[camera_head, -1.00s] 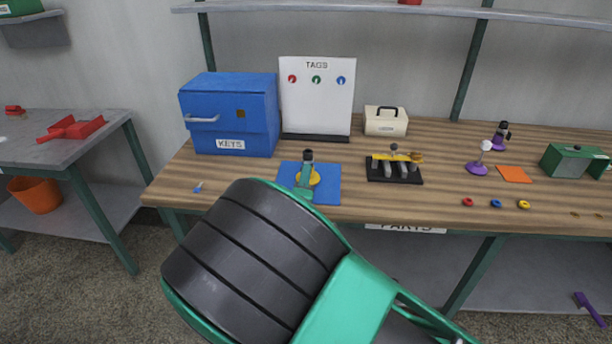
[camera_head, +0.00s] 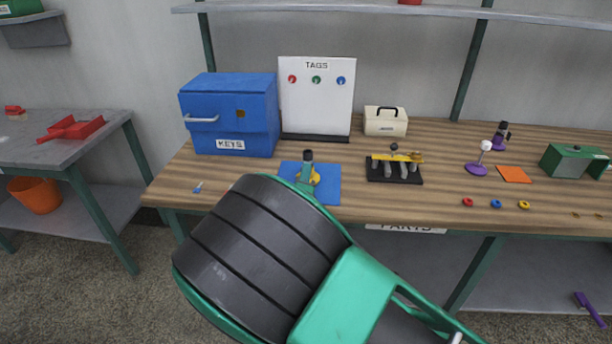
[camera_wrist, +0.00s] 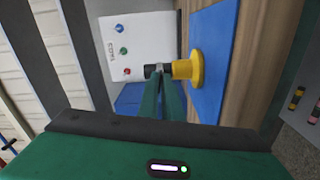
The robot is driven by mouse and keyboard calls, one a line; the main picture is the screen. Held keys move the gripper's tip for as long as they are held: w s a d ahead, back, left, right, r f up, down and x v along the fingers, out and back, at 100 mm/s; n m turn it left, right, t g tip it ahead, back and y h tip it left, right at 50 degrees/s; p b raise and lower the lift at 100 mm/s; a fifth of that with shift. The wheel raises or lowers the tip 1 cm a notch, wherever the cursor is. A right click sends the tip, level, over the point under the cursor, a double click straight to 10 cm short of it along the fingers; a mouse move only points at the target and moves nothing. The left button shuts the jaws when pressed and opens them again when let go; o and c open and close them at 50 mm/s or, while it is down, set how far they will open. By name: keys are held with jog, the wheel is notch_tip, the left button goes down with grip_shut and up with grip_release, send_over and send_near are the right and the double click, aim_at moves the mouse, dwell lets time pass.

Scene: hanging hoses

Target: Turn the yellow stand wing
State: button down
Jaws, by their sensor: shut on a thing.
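The yellow stand (camera_head: 316,177) stands upright on a blue mat (camera_head: 327,190) near the front of the bench. Its dark top (camera_head: 308,155) shows above my fingertips. In the wrist view the yellow stand (camera_wrist: 196,69) appears sideways, with its round base against the blue mat (camera_wrist: 212,50). My gripper (camera_wrist: 159,75) is shut on the small grey wing part (camera_wrist: 159,67) between the stand's yellow body and its black end. The fingertips hide most of the wing. In the head view my gripper (camera_head: 307,177) reaches the stand from the front, and my arm covers the lower middle.
A blue KEYS cabinet (camera_head: 230,115) and a white TAGS board (camera_head: 317,100) stand behind. A purple-based stand (camera_head: 478,168) and several small rings lie farther right. The bench left of the mat is mostly clear.

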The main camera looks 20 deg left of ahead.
jog(key=shift+f+m, duration=0.1)
jog(key=shift+m, duration=0.2)
jog(key=m, duration=0.4)
jog(key=shift+m, duration=0.4)
jog(key=m, duration=0.5)
jog(key=shift+m, duration=0.3)
jog(key=c, duration=2)
grip_release()
jog(key=shift+s, duration=0.15)
jog(key=v, duration=1)
jog(key=shift+s, duration=0.2)
jog(key=shift+d, duration=0.15)
